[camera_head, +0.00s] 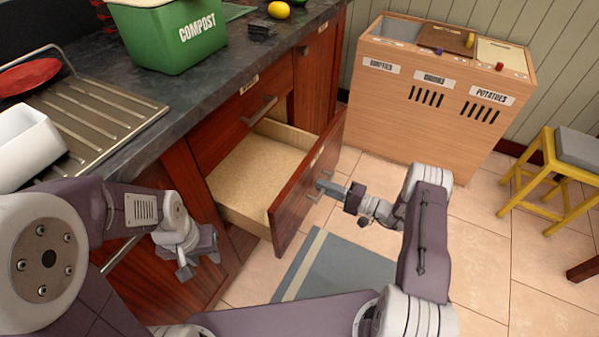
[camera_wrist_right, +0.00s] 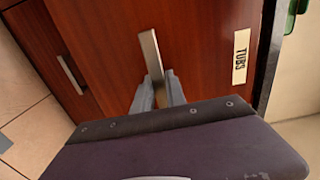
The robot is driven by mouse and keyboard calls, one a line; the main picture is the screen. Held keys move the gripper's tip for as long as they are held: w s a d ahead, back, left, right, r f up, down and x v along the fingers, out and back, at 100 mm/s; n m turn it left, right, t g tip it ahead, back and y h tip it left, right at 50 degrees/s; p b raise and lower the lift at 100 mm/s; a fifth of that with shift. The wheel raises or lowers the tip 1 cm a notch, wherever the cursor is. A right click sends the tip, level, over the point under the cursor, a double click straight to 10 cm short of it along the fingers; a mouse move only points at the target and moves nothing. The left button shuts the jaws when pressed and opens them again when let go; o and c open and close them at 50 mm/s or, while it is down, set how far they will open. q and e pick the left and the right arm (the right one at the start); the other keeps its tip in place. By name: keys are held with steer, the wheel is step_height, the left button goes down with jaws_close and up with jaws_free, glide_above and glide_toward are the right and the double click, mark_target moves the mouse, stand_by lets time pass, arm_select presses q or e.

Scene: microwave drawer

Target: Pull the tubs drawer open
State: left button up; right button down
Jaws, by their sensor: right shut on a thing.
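The tubs drawer (camera_head: 250,170) stands pulled out from the dark red cabinet. Its bare light-wood inside shows, and I see nothing in it. Its red front (camera_head: 290,205) also shows in the right wrist view (camera_wrist_right: 205,60) with a label reading TUBS (camera_wrist_right: 241,57). My right gripper (camera_head: 328,188) is shut on the drawer's metal handle (camera_wrist_right: 149,48), with its fingers (camera_wrist_right: 158,92) on either side of the bar. My left gripper (camera_head: 198,266) hangs beside the cabinet at the lower left, empty, its fingers apart.
Another closed drawer with a handle (camera_head: 259,110) is above the open one. A green compost bin (camera_head: 165,45) and a dish rack (camera_head: 90,105) stand on the counter. A wooden sorting bin (camera_head: 430,120) and a yellow stool (camera_head: 548,165) stand beyond. A grey mat (camera_head: 325,265) lies on the floor.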

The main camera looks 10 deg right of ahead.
steer(key=v, duration=1)
steer(key=shift+s+d, duration=0.2)
steer(key=c, duration=1.4)
jaws_free()
steer(key=shift+o, duration=0.2)
steer(key=shift+d, duration=0.1)
steer(key=v, duration=0.9)
steer(key=shift+p, duration=0.45)
